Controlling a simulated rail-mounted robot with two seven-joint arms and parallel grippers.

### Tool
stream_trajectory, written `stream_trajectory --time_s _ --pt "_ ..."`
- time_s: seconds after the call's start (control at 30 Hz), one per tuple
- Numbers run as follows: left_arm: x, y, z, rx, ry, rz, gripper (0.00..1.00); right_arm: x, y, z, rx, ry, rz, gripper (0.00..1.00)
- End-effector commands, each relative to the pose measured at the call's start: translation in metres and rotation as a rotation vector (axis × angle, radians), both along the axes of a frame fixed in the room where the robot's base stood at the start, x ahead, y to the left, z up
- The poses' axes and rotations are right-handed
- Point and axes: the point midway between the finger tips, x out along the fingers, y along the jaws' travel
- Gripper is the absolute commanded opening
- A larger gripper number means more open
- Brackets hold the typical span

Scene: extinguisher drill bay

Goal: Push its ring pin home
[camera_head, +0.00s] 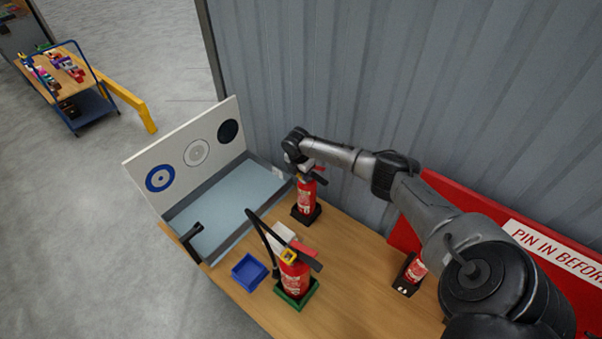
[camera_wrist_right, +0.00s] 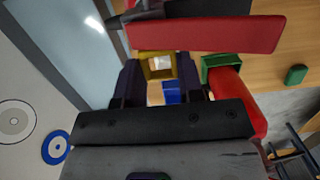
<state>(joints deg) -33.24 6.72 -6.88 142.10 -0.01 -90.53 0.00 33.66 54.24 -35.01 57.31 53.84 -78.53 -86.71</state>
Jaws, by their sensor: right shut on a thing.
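My right gripper (camera_head: 298,160) is at the top of the rear red fire extinguisher (camera_head: 305,197), which stands upright in a black base by the wall. In the right wrist view the gripper (camera_wrist_right: 160,80) is shut on a yellow square ring (camera_wrist_right: 143,66), the ring pin. A flat red lever (camera_wrist_right: 215,34) crosses just beyond the ring. How deep the pin sits is hidden. A front extinguisher (camera_head: 294,277) stands upright in a green base (camera_head: 296,301), with its own yellow ring (camera_head: 288,256), red lever and black hose. My left gripper is not in view.
A small blue tray (camera_head: 248,271) sits beside the front extinguisher. A pale blue basin (camera_head: 225,208) with a disc-marked white board (camera_head: 185,140) lies left. Another extinguisher (camera_head: 416,270) is near a red sign board (camera_head: 435,195). A grey corrugated wall stands close behind.

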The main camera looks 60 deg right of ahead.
Motion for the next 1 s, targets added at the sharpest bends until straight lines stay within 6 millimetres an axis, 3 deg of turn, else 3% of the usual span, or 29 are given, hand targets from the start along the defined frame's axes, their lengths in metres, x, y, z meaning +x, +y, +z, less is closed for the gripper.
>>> stream_trajectory --time_s 0.17,0.2,0.5,0.77,1.0 --pt "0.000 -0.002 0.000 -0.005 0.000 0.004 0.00 0.000 0.000 0.000 0.000 0.000 -0.001 0.02" --pt "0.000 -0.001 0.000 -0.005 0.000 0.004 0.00 0.000 0.000 0.000 0.000 0.000 -0.001 0.37" --pt "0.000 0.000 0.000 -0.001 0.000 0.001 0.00 0.000 0.000 0.000 0.000 0.000 -0.001 0.64" --pt "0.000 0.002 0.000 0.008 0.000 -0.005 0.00 0.000 0.000 0.002 0.000 0.000 -0.001 0.64" --pt "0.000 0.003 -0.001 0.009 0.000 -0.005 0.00 0.001 0.004 0.030 -0.001 -0.003 0.001 0.64"
